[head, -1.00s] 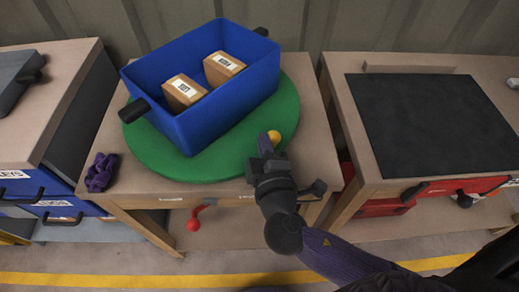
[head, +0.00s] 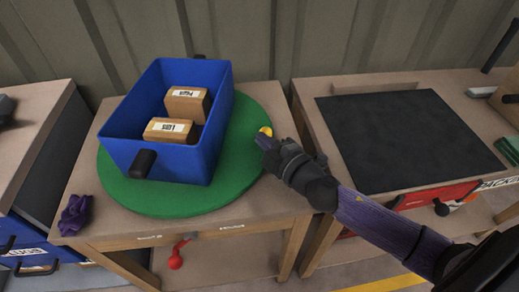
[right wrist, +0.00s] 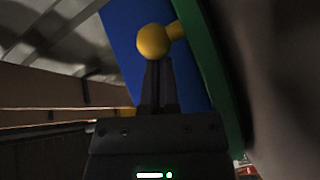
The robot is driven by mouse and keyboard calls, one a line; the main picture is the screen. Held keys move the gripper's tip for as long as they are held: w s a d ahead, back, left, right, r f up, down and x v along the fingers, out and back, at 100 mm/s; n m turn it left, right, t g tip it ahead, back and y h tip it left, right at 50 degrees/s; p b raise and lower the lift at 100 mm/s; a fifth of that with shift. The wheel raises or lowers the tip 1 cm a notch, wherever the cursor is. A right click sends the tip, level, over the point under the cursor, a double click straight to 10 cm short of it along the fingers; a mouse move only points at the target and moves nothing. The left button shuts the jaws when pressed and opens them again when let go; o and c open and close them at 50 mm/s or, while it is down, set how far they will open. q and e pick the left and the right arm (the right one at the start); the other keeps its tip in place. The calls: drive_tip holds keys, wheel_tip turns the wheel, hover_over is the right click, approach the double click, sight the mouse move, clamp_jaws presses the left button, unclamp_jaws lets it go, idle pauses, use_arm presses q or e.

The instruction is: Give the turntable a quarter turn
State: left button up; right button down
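The turntable (head: 235,178) is a green disc on a wooden bench. A blue bin (head: 190,165) with black handles stands on it, holding two cardboard boxes with white labels. A yellow knob (head: 265,131) sits at the disc's right edge; it also shows in the right wrist view (right wrist: 153,41). My right gripper (head: 264,141) is at the knob. In the right wrist view its fingers (right wrist: 156,66) are close together, with the knob just at or beyond their tips. The knob does not appear between the fingers; contact is hard to tell. My left gripper is out of view.
A purple object (head: 75,214) lies at the bench's front left corner. A red knob (head: 175,260) hangs below the bench's front edge. Another bench with a black mat (head: 408,143) stands to the right, and a cabinet (head: 35,135) to the left. A corrugated wall is behind.

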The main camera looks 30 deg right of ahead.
drive_tip(key=shift+w+d, duration=1.45)
drive_tip(key=shift+w, duration=0.25)
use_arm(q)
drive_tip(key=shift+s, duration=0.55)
use_arm(e)
drive_tip(key=shift+w+d+r, duration=0.1)
drive_tip(key=shift+w+d, duration=0.05)
drive_tip(key=shift+d, duration=0.05)
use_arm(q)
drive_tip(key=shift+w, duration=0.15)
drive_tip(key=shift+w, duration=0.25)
use_arm(e)
drive_tip(key=shift+d+r, duration=0.1)
drive_tip(key=shift+r, duration=0.1)
